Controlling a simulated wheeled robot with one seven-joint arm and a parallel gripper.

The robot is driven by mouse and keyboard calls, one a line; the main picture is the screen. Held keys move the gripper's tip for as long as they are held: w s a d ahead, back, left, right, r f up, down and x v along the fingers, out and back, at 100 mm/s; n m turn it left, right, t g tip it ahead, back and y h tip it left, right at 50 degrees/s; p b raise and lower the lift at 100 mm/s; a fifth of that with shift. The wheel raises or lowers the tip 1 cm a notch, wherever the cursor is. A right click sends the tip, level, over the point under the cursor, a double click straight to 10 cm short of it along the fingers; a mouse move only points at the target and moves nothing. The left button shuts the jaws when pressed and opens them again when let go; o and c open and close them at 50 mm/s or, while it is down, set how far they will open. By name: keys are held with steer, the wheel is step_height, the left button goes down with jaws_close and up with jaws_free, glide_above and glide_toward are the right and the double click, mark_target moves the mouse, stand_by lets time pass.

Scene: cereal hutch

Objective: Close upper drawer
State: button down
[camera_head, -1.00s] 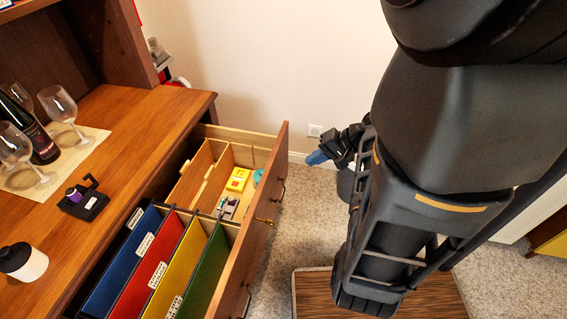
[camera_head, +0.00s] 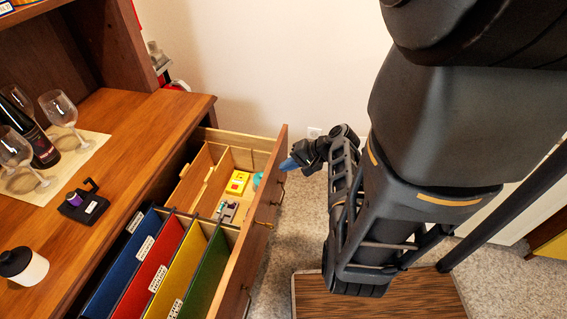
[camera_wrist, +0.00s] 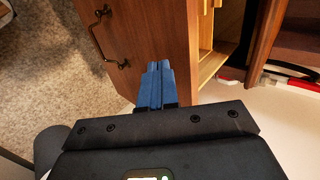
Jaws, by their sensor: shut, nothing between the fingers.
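The upper drawer (camera_head: 236,256) is pulled well out of the wooden hutch. It holds blue, red, yellow and green hanging folders and a wooden tray with small items. My gripper (camera_head: 287,164) is shut and empty, with its blue fingertips at the outer face of the drawer front, near its far end. In the wrist view the fingertips (camera_wrist: 154,68) lie over the drawer front (camera_wrist: 150,35), close to its edge. Whether they touch it I cannot tell. A brass handle (camera_wrist: 104,40) shows left of the fingers.
The hutch top (camera_head: 130,125) holds wine glasses, a bottle (camera_head: 36,140), a black holder (camera_head: 82,202) and a white cup with a black lid (camera_head: 22,266). A wall stands behind the drawer.

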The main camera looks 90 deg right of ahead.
steer(key=shift+w+d, duration=0.2)
steer(key=shift+w, duration=0.55)
steer(key=w+d+b, duration=0.1)
steer(key=w+d, duration=0.2)
steer(key=w, duration=0.7)
steer(key=w+d+b, duration=0.2)
steer(key=w+d, duration=0.1)
steer(key=w, duration=0.7)
steer(key=w+d+b, duration=0.2)
steer(key=w+d, duration=0.1)
steer(key=w, duration=0.8)
steer(key=shift+w+a+r, duration=0.1)
steer(key=shift+w+r, duration=0.05)
steer(key=shift+w, duration=0.15)
